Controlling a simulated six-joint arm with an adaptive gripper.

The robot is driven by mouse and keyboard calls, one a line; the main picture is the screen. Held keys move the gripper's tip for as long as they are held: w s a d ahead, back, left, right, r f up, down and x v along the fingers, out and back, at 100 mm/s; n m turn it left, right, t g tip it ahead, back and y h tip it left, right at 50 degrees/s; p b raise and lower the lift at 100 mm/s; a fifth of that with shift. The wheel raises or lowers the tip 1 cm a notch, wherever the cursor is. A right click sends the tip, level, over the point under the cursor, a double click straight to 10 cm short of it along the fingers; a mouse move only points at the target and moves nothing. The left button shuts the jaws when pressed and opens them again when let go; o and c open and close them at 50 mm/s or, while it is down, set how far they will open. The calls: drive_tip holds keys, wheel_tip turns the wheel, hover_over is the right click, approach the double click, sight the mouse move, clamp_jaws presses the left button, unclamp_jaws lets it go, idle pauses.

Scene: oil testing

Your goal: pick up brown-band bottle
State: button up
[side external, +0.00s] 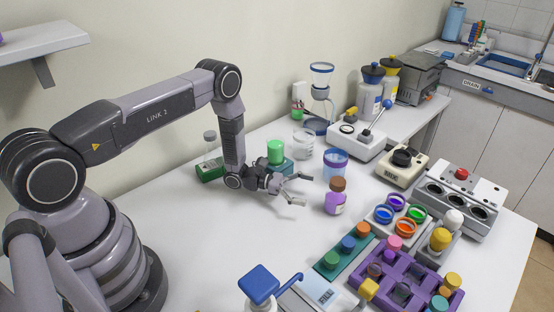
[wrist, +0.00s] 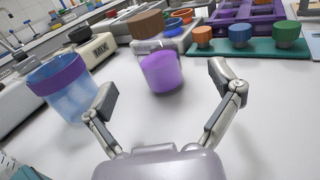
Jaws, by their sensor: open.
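The brown-band bottle (side external: 336,198) stands upright on the white table, with a brown cap and a purple band around its lower body. My gripper (side external: 298,189) is open and empty, just left of the bottle in the side view. In the wrist view my gripper (wrist: 165,85) has its fingers spread wide, and the bottle is beyond the palm, not touched by either finger as far as I can see.
A green rack (side external: 348,252) with several capped vials and a purple rack (side external: 405,275) lie to the right. The white table (side external: 240,235) in front of my gripper is clear.

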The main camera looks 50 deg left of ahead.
sight(335, 194)
drive_tip(key=shift+a+f+n, duration=0.1)
drive_tip(key=shift+f+n, duration=0.2)
drive_tip(key=shift+f, duration=0.25)
drive_tip(key=shift+w+d+f+t, duration=0.1)
drive_tip(key=shift+w+d+t, duration=0.1)
drive_tip(key=shift+t, duration=0.1)
drive_tip(key=x, duration=0.7)
drive_tip(key=shift+a+r, duration=0.15)
drive_tip(key=shift+r, duration=0.15)
drive_tip(key=c, duration=1.3)
